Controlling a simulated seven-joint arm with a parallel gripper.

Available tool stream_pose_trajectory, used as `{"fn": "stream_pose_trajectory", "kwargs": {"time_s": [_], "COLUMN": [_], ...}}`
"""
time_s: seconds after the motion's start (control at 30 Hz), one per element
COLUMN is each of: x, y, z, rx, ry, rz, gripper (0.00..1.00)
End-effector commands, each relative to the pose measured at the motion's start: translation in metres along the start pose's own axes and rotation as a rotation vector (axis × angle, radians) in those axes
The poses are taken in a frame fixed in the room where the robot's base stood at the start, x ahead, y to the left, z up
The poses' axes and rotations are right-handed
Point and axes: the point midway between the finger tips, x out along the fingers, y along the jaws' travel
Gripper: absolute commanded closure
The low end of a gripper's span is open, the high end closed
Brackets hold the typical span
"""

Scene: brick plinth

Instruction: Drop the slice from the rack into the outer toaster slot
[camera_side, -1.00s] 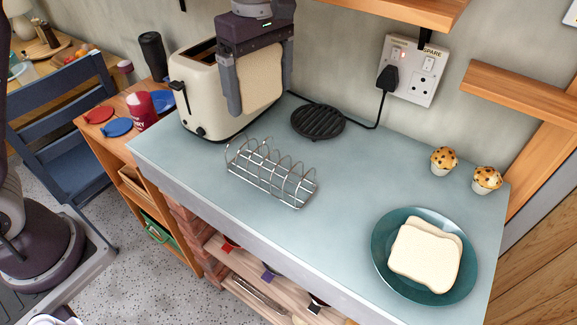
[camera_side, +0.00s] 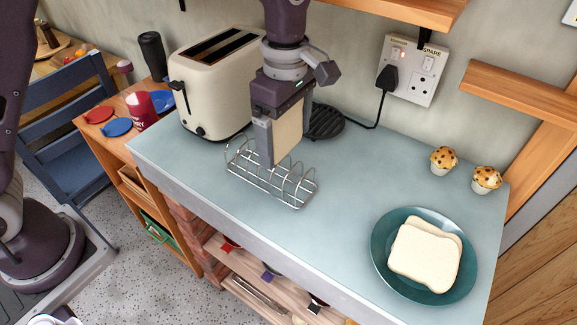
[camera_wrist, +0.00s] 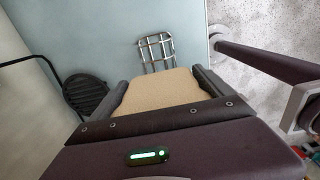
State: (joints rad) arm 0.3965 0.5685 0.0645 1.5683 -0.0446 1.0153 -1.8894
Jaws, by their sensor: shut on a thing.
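My gripper (camera_side: 284,148) is shut on a pale bread slice (camera_side: 289,128), which hangs upright between its two fingers. In the wrist view the slice (camera_wrist: 160,92) sits between the fingers, with the rack (camera_wrist: 156,50) beyond it. In the side view the slice is over or just behind the wire rack (camera_side: 268,176); I cannot tell whether it touches the wires. The rack looks otherwise empty. The cream toaster (camera_side: 208,95) stands behind and left of my gripper. Its two long slots look dark, with no bread showing.
A teal plate (camera_side: 383,262) with stacked slices stands at the front right. Two muffins (camera_side: 444,160) sit at the back right. A black round trivet (camera_side: 326,122) lies behind my gripper, near the plug cable. The counter's middle right is clear.

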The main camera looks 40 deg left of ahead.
Motion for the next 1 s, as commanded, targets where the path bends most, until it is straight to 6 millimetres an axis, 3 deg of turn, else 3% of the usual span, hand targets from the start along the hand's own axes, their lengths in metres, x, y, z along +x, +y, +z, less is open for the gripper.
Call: {"fn": "stream_pose_trajectory", "kwargs": {"time_s": [0.5,0.93,0.97,1.0], "x": [0.093,0.100,0.100,0.100], "y": [0.000,0.001,0.001,0.001], "z": [0.000,0.000,0.000,0.000], "rx": [0.000,0.001,0.001,0.001], "ry": [0.001,0.000,0.000,0.000], "rz": [-0.003,0.000,0.000,0.000], "gripper": [0.48,0.48,0.06,0.00]}}
